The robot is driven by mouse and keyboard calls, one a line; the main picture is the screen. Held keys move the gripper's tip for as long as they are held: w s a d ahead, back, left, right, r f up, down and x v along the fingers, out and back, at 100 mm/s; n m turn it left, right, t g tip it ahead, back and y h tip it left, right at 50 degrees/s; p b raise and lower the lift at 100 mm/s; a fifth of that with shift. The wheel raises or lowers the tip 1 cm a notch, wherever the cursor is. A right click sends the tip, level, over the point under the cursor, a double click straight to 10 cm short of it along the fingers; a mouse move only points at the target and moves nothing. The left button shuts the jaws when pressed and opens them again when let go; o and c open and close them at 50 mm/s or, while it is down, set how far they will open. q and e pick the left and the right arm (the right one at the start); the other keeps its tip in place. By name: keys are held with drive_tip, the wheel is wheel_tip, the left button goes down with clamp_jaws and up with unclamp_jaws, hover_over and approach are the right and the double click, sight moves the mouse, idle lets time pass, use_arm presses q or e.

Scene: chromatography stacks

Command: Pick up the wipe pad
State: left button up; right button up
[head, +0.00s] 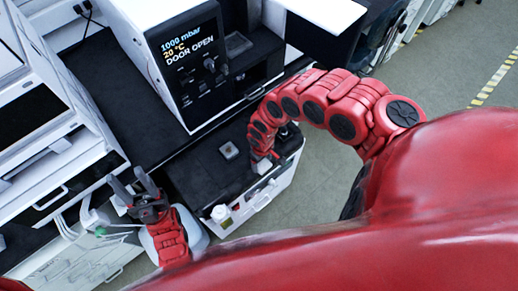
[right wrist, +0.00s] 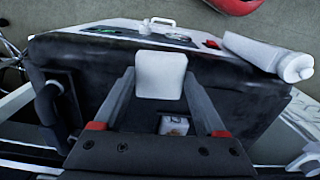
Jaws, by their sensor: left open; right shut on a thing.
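The wipe pad (right wrist: 160,76) is a white, rounded square held between the fingertips of my right gripper (right wrist: 160,84) in the right wrist view. In the head view the pad (head: 262,167) shows as a small white patch beneath my right gripper (head: 266,158), over the right part of the dark cart top. My right gripper is shut on it. I cannot tell how far the pad is above the surface. My left gripper (head: 140,190) is open and empty at the lower left, left of the cart.
A white cart with a dark top (head: 200,177) carries a small square item (head: 229,150) and a white bottle (head: 220,213). A white instrument (head: 168,50) reading "DOOR OPEN" stands on the dark bench behind. White cabinets (head: 40,120) stand at left.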

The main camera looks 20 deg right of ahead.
drive_tip(key=s+a+p, duration=0.1)
drive_tip(key=s+p, duration=0.4)
drive_tip(key=s, duration=0.1)
drive_tip(key=shift+r, duration=0.35)
